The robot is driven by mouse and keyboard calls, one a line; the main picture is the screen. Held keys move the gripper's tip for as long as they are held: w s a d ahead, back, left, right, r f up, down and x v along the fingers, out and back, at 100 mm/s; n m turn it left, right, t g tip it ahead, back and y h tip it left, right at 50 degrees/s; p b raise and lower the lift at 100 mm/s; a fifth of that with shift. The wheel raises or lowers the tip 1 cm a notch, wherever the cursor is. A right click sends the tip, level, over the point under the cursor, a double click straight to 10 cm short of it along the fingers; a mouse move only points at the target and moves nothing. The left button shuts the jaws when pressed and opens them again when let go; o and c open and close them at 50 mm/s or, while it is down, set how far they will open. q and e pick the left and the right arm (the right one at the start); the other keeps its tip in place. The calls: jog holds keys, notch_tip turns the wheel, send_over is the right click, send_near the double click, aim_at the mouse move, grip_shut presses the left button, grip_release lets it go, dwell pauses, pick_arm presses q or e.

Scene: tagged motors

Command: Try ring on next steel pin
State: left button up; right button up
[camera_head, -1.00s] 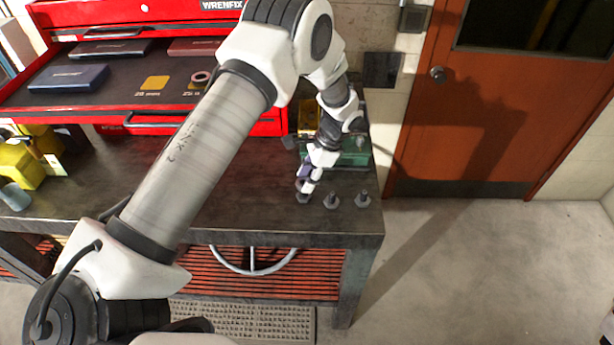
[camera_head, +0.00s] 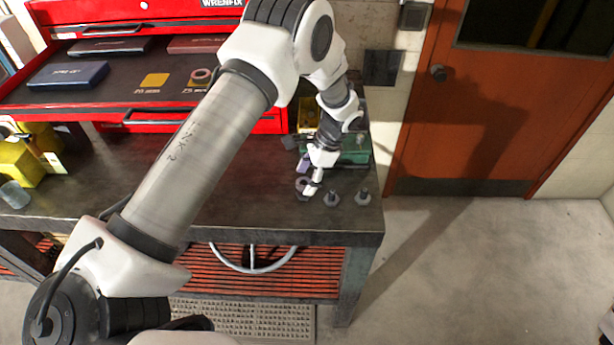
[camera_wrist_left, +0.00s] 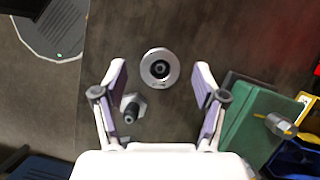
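Three steel pins on hex bases stand in a row near the bench's right front corner. The grey ring (camera_head: 302,182) is at the left pin; in the left wrist view the ring (camera_wrist_left: 160,67) surrounds a dark centre that looks like the pin's end. I cannot tell how far down it sits. The middle pin (camera_head: 332,198) and right pin (camera_head: 362,198) are bare. One bare pin (camera_wrist_left: 130,107) shows in the left wrist view, beside a finger. My left gripper (camera_head: 309,180) is over the left pin, and its open fingers (camera_wrist_left: 160,72) stand apart from the ring on both sides. My right gripper is out of view.
A green box (camera_head: 355,152) stands behind the pins. The red tool chest (camera_head: 215,122) has an open drawer with labelled spots and another ring (camera_head: 200,76). Yellow items (camera_head: 18,165) are at far left. The bench (camera_head: 240,205) between is clear.

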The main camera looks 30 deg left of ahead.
pick_arm(q)
jog(key=v, duration=1.2)
dwell(1.1)
